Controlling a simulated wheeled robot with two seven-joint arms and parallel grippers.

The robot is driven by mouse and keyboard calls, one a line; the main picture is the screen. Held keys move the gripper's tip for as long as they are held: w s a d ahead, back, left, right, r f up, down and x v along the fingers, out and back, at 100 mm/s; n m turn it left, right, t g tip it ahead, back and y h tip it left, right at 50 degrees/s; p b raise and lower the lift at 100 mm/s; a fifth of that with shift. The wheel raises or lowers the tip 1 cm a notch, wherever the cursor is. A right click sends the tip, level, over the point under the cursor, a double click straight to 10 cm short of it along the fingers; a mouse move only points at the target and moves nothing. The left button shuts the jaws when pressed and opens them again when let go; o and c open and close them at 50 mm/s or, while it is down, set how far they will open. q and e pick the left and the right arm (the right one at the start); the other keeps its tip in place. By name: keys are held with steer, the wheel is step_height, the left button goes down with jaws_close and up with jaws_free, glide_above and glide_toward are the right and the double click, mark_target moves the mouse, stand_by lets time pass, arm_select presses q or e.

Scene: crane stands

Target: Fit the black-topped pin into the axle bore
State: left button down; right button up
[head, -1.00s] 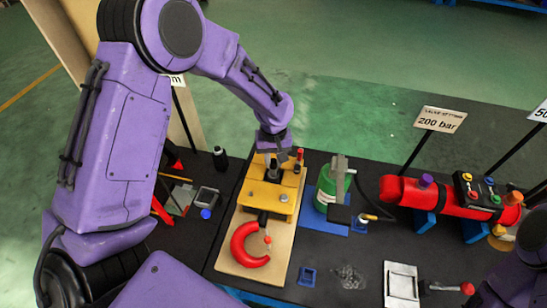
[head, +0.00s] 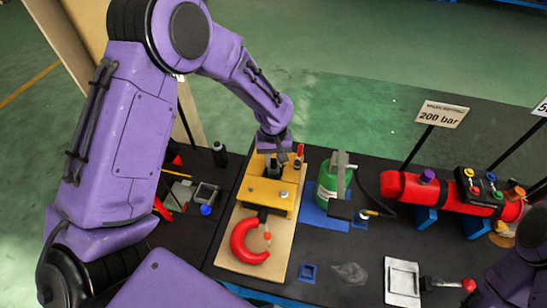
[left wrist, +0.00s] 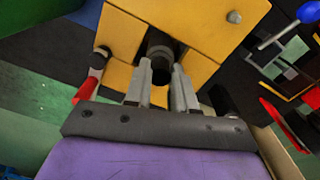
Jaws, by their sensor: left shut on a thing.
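My left gripper (head: 272,160) is over the far end of the yellow crane block (head: 262,189). In the left wrist view its two fingers (left wrist: 160,78) are shut on the black-topped pin (left wrist: 160,73), whose dark top lies between the fingertips. A grey round part shows just beyond it at a gap in the yellow block (left wrist: 118,33). The bore itself is hidden, so I cannot tell how deep the pin sits. A red hook (head: 243,242) hangs off the block's near end. My right arm shows only at the right edge; its gripper is not seen.
A green bottle-like cylinder (head: 325,187) stands right of the block. A red cylinder (head: 399,186) with coloured knobs lies farther right. A small red-and-black part (head: 299,154) is close beside my left gripper. A white tray (head: 402,282) is at front right.

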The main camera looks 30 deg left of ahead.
arm_select(q)
steer(key=shift+f, duration=0.5)
steer(key=c, duration=0.9)
jaws_free()
steer(key=shift+o, duration=0.2)
step_height(320, 180, up, 3)
steer(key=p, duration=0.3)
steer(key=shift+r, duration=0.15)
steer(key=shift+r+b, duration=0.3)
steer(key=shift+r, duration=0.55)
steer(key=shift+r, duration=0.1)
